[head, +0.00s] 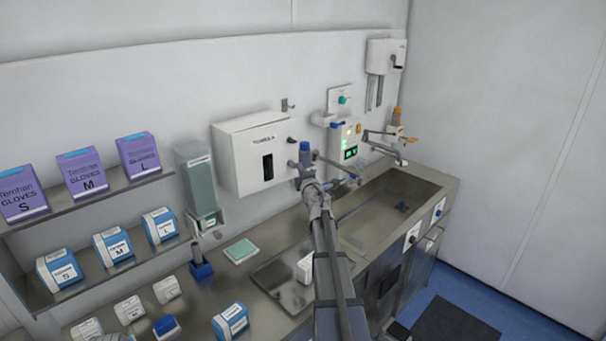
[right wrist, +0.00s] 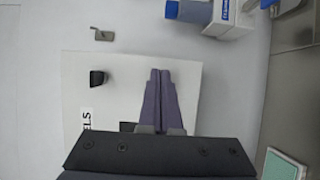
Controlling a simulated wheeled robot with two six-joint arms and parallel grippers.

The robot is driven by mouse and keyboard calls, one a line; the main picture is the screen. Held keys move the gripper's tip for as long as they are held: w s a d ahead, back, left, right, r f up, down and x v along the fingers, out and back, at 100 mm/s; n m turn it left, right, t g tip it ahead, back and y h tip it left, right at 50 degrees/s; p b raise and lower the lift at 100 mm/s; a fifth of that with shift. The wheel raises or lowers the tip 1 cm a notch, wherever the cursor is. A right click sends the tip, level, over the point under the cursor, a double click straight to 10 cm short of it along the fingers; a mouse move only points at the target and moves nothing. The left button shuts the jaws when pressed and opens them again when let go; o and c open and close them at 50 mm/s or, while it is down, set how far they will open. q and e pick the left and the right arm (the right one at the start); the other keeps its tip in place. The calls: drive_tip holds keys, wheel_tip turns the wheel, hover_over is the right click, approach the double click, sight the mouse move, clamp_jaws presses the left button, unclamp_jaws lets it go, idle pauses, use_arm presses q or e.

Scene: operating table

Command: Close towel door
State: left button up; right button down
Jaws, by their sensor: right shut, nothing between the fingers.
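The white towel box (head: 249,150) hangs on the back wall, with a dark window slot and a small dark knob near its upper right corner. Its front door looks flush with the box in the head view, and I see no gap. The box front fills the middle of the right wrist view (right wrist: 110,75), with the black knob left of my fingers. My right gripper (head: 292,164) is shut and empty at the right part of the door; its fingertips show in the wrist view (right wrist: 160,74). I cannot tell whether they touch. My left gripper is not in view.
A soap dispenser (head: 197,182) hangs left of the box. A control unit with green lights (head: 346,140) is to its right, above the steel sink (head: 385,205). Shelves with glove boxes (head: 84,172) are at the left. A green pad (head: 241,251) lies on the counter below.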

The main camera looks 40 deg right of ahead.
drive_tip(key=shift+x, duration=1.15)
drive_tip(key=shift+w+a, duration=0.1)
drive_tip(key=shift+w, duration=0.1)
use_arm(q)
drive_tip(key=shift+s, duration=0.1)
use_arm(e)
drive_tip(key=shift+r, duration=0.1)
